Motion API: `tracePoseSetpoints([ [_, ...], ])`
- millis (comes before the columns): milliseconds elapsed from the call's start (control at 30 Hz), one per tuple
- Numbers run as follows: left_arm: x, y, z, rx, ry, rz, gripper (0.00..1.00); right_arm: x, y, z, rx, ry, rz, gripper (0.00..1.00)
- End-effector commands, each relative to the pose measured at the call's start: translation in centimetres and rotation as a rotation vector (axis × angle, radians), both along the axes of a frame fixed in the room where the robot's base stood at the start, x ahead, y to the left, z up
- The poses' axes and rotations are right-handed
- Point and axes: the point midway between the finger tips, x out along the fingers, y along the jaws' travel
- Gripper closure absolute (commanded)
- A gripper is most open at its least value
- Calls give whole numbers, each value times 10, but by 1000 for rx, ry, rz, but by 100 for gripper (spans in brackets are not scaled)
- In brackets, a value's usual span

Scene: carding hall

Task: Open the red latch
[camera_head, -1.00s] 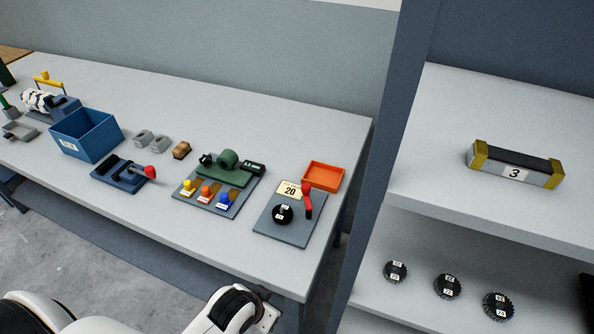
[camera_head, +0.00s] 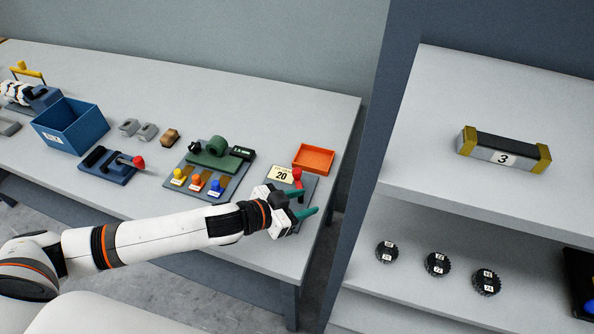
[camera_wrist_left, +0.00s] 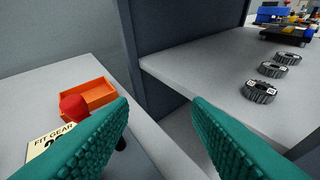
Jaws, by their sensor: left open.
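The red latch (camera_head: 297,175) stands on a grey plate beside a label reading 20, near the right end of the bench. Its lower part is hidden by my gripper in the head view. In the left wrist view its round red knob (camera_wrist_left: 72,105) shows beyond the left finger, next to the FIT GEAR label. My left gripper (camera_head: 307,201) is open and empty over the front of the plate, with its teal fingertips just in front of the latch. In the wrist view the latch lies left of the gap between the fingertips (camera_wrist_left: 160,108). My right gripper is not in view.
An orange tray (camera_head: 314,158) sits behind the plate. Left of it are a board with coloured knobs (camera_head: 216,178), a blue red-knobbed clamp (camera_head: 104,166) and a blue bin (camera_head: 68,132). A shelf upright (camera_head: 372,130) stands right; gears (camera_head: 436,264) lie on the lower shelf.

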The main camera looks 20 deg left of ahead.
Motion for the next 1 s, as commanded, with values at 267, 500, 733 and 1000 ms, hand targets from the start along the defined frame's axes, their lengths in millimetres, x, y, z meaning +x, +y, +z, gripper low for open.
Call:
tracePoseSetpoints([
  [267, 32, 108, 14, -42, 15, -79, 56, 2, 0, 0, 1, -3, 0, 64],
  [500, 40, 114, 13, -64, 29, -88, 56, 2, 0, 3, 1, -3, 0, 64],
  [733, 68, 84, -3, -63, 27, -88, 56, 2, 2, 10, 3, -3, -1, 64],
  [1000, 99, 53, -22, -60, 26, -87, 56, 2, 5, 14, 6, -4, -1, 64],
])
